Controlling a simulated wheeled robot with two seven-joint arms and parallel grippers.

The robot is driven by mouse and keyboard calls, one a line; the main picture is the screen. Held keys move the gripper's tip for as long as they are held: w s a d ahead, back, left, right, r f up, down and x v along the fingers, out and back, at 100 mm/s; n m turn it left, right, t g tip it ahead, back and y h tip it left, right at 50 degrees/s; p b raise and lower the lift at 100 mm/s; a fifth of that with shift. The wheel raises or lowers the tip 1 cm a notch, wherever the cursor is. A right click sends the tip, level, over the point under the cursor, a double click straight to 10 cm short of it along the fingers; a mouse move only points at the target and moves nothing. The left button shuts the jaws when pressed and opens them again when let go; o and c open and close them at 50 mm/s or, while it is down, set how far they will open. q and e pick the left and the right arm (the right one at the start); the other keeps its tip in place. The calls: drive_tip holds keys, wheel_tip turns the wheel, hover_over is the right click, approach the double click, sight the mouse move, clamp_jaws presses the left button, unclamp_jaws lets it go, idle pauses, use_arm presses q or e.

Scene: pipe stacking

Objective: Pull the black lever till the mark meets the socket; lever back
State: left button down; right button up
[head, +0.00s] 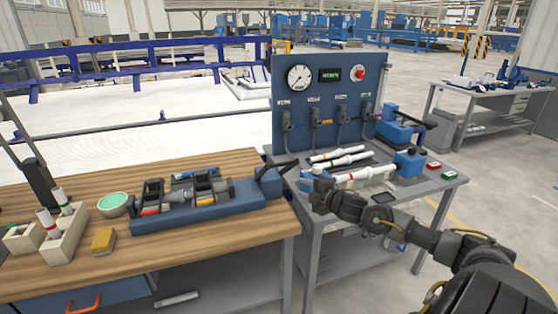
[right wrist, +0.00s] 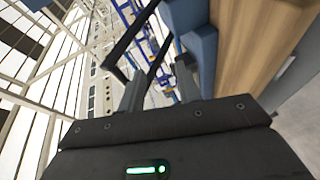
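The blue clamping fixture (head: 215,207) lies on the wooden bench with dark clamps and grey pipe parts (head: 222,186) along it. The black lever (head: 280,166) stands at its right end, beside a blue block. The mark and the socket are too small to tell in the head view. My right gripper (head: 316,188) is to the right of the lever, apart from it. In the right wrist view its two fingers (right wrist: 160,85) are apart. Dark thin bars, perhaps the lever, show beyond them near a blue block (right wrist: 196,35). My left gripper is not in view.
White pipes with coloured bands (head: 345,160) lie on the grey table below a blue gauge panel (head: 325,100). A green bowl (head: 115,204), a yellow sponge (head: 103,241) and pale holders with upright pipes (head: 63,240) stand at the bench's left.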

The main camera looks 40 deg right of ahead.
sight(284, 164)
wheel_tip(284, 164, up, 7)
drive_tip(key=a+n+t+y, duration=0.1)
drive_tip(key=a+n, duration=0.1)
drive_tip(key=w+p, duration=0.1)
drive_tip(key=w, duration=0.5)
drive_tip(key=w+p, duration=0.1)
drive_tip(key=w, duration=0.2)
drive_tip(key=shift+w+a+f+p, duration=0.25)
drive_tip(key=shift+w+f+p, duration=0.1)
drive_tip(key=shift+f, duration=0.05)
drive_tip(key=shift+w+a+f, duration=0.1)
drive_tip(key=shift+w+f, duration=0.1)
drive_tip(key=shift+w, duration=0.55)
clamp_jaws()
